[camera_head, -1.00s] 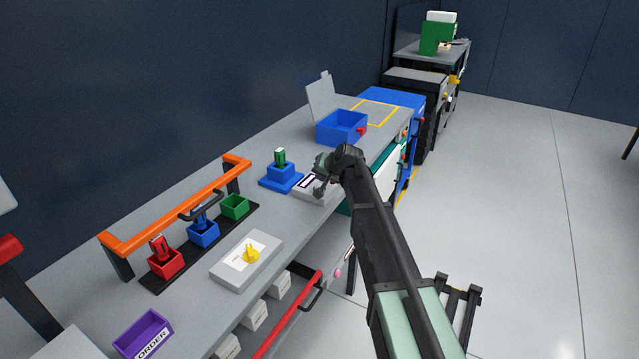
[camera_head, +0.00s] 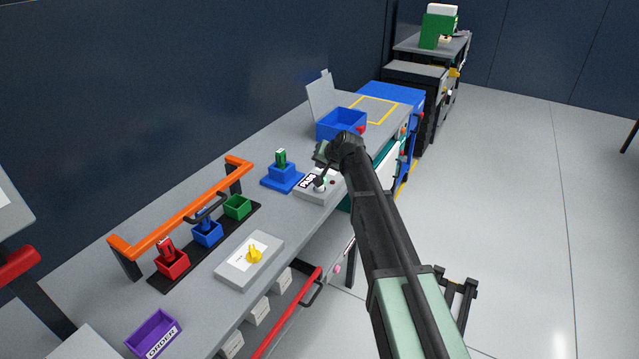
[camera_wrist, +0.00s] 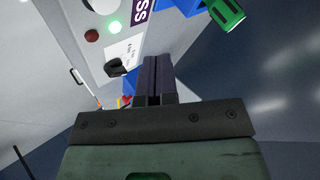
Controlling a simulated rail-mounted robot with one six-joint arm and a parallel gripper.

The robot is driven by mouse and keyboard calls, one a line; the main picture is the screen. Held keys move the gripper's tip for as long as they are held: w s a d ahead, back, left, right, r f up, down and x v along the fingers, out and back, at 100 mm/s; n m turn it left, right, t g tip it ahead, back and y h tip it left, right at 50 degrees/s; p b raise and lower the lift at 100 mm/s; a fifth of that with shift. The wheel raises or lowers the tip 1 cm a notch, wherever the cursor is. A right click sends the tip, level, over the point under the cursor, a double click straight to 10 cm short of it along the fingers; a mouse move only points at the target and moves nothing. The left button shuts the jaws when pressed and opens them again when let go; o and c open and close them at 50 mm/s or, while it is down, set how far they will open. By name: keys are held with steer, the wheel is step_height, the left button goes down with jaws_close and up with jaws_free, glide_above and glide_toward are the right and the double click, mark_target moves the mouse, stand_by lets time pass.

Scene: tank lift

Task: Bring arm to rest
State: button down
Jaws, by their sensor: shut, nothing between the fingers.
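My gripper (camera_head: 319,179) is at the end of my outstretched arm, over the grey press control box (camera_head: 313,192) on the bench. In the wrist view its two dark fingers (camera_wrist: 158,78) are shut together with nothing between them. The wrist view also shows the box face (camera_wrist: 112,58), with a white button, a dark red lamp, a lit green lamp and a black knob. I cannot tell whether the fingers touch the box. My arm hides part of the box in the head view.
A blue fixture (camera_head: 281,177) with a green piece stands left of the box. A blue bin (camera_head: 341,124) is behind it. The orange rail (camera_head: 185,207), coloured holders and a box with a yellow knob (camera_head: 254,255) are nearer. Open floor (camera_head: 520,210) lies to the right.

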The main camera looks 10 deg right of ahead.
stand_by(0.4)
steer(key=s+f+n+g+h, duration=0.2)
steer(key=s+g, duration=0.2)
steer(key=s, duration=1.6)
steer(key=s+f+n+g+h, duration=0.1)
steer(key=s+f+n+g, duration=0.1)
steer(key=s, duration=1.8)
steer(key=shift+s+a+f+g+h, duration=0.3)
steer(key=shift+f+g, duration=0.35)
steer(key=shift+g, duration=0.55)
